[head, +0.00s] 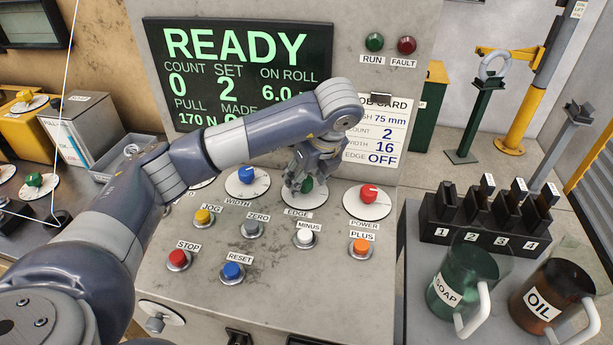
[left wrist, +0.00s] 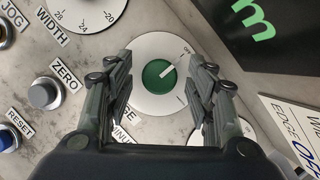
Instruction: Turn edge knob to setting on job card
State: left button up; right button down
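The green edge knob (left wrist: 155,78) sits on a round white dial (left wrist: 157,110) in the left wrist view. Its white pointer line aims to the upper right; the dial marks are too small to read surely. In the head view the green knob (head: 307,186) is partly hidden by my left gripper (head: 312,172). My left gripper is open, its two fingers (left wrist: 160,68) on either side of the knob, with gaps showing between them and it. The job card (head: 388,128) reads EDGE OFF; its left part is hidden by my arm. My right gripper is not in view.
A blue width knob (head: 246,176) is to the left and a red power knob (head: 368,193) to the right. Several push buttons, such as the white minus button (head: 305,237), lie below. The READY screen (head: 240,60) is behind my arm.

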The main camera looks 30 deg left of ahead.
pick_arm(q)
jog(key=shift+r, duration=0.1)
jog(key=v, duration=1.1)
jog(key=shift+r, duration=0.35)
jog(key=shift+d, duration=0.15)
